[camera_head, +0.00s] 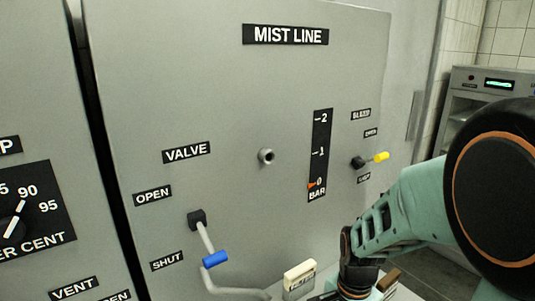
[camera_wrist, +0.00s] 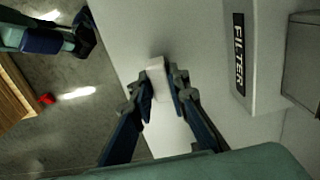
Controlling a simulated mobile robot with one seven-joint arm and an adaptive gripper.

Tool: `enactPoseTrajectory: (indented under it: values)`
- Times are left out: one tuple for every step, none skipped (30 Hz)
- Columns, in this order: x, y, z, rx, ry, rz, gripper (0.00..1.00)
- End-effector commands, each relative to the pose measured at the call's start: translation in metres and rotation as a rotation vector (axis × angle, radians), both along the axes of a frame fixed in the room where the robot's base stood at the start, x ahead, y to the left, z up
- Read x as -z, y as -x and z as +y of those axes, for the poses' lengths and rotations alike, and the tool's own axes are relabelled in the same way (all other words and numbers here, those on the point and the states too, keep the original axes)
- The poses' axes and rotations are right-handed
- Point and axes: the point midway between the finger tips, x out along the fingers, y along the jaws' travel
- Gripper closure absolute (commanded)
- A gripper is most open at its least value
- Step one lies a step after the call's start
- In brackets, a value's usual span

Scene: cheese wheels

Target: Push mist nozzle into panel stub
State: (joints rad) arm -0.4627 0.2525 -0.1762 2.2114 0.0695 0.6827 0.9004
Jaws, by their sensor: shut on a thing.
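The panel stub (camera_head: 266,156) is a short, round grey stub with a dark hole in the middle of the MIST LINE panel (camera_head: 222,95). My gripper (camera_wrist: 160,88) is shut on a small pale, block-like piece (camera_wrist: 156,68) in the wrist view. I cannot tell from its shape whether this is the mist nozzle; no other nozzle is recognisable. In the head view my wrist is low at the right, below the stub and apart from it, and the held piece cannot be made out.
The valve lever with a blue grip (camera_head: 215,258) stands out at the lower left. A yellow-tipped bleed lever (camera_head: 381,156) is at the right, beside the bar gauge (camera_head: 320,150), whose pointer is near 0. A cream FILTER box (camera_head: 299,274) sits low near my gripper.

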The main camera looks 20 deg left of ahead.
Motion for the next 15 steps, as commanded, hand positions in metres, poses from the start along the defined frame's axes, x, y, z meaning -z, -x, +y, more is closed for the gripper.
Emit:
enactPoseTrajectory:
  values:
    - [-0.003, 0.0, 0.0, 0.0, -0.001, -0.001, 1.0]
    - [-0.004, 0.0, 0.0, 0.0, -0.001, -0.001, 1.0]
    - [-0.005, 0.0, 0.0, 0.0, -0.001, -0.001, 1.0]
    - [-0.006, 0.0, 0.0, 0.0, -0.001, -0.001, 1.0]
    - [-0.007, 0.0, 0.0, 0.0, -0.001, -0.001, 1.0]
    - [-0.009, 0.0, 0.0, 0.0, -0.001, -0.001, 1.0]
    - [-0.009, 0.0, 0.0, 0.0, -0.001, -0.001, 1.0]
    - [-0.01, 0.0, 0.0, 0.0, -0.001, -0.001, 1.0]
    - [-0.012, 0.0, 0.0, 0.0, -0.001, -0.001, 1.0]
    - [-0.012, 0.0, 0.0, 0.0, -0.001, -0.001, 1.0]
    - [-0.013, 0.0, 0.0, 0.0, -0.001, -0.001, 1.0]
    - [-0.015, 0.0, 0.0, 0.0, -0.001, -0.001, 1.0]
    - [-0.015, 0.0, 0.0, 0.0, -0.001, -0.001, 1.0]
    - [-0.016, 0.0, 0.0, 0.0, -0.001, -0.001, 1.0]
    - [-0.018, 0.0, 0.0, 0.0, -0.001, -0.001, 1.0]
